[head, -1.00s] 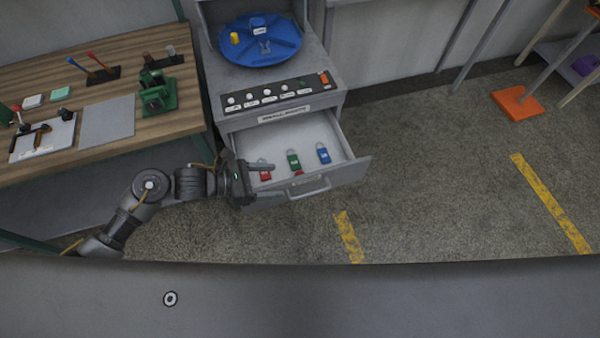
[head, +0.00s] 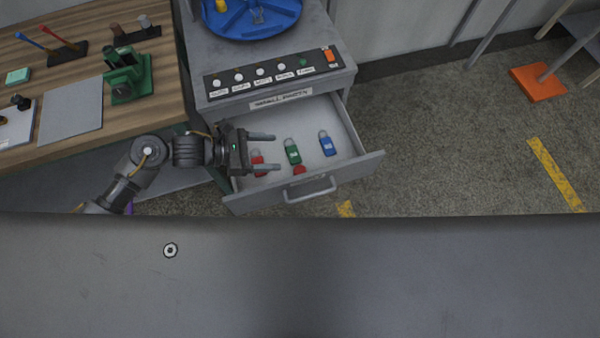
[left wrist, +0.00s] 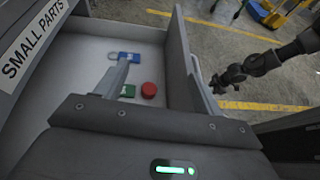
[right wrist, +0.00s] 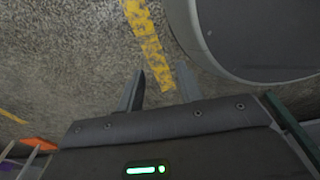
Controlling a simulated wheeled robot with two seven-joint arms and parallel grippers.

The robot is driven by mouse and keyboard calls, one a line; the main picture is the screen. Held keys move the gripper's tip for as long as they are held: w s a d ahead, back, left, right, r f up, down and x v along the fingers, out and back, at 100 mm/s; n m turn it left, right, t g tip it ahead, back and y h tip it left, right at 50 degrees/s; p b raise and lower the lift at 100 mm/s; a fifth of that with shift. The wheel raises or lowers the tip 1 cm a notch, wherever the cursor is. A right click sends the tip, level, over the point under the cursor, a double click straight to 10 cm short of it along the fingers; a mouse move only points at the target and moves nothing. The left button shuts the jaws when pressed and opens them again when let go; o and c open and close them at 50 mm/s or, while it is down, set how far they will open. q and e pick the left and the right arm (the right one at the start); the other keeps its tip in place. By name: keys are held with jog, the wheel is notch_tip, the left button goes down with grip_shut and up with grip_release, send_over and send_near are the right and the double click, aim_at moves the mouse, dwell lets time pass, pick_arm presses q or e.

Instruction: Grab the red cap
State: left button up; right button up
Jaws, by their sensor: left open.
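The red cap (head: 299,170) is a small round piece lying in the open drawer, close to its front wall. In the left wrist view the red cap (left wrist: 149,90) shows as a short red disc between the two fingers, apart from both. My left gripper (head: 276,152) is open and empty over the drawer's left part, its fingers pointing right, with the cap beyond its near fingertip. My right gripper (right wrist: 160,78) shows only in the right wrist view, open and empty above the floor.
The drawer (head: 352,150) also holds a red padlock (head: 258,165) partly under my left gripper, a green padlock (head: 293,155) and a blue padlock (head: 327,147). The drawer handle (head: 310,190) sticks out in front. A wooden workbench (head: 160,80) stands at left.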

pick_arm(q)
jog(key=b, duration=1.1)
send_near(297, 171)
jog(key=shift+w+d, duration=0.25)
jog(key=shift+d, duration=0.55)
jog(key=shift+f+b, duration=0.5)
jog(key=shift+b, duration=0.1)
pick_arm(e)
jog(key=w+f, duration=0.7)
pick_arm(q)
jog(key=shift+d, duration=0.15)
jog(key=shift+p+x, duration=0.3)
jog(key=shift+x, duration=0.85)
jog(key=p+x, duration=0.1)
jog(key=x, duration=0.3)
jog(key=shift+d+r, duration=0.1)
jog(key=shift+d, duration=0.4)
pick_arm(e)
jog(key=s+f, duration=0.1)
jog(key=s+d+f, duration=0.1)
jog(key=s+d, duration=0.1)
jog(key=s, duration=0.1)
jog(key=shift+f, duration=0.4)
pick_arm(q)
jog(key=c, duration=1)
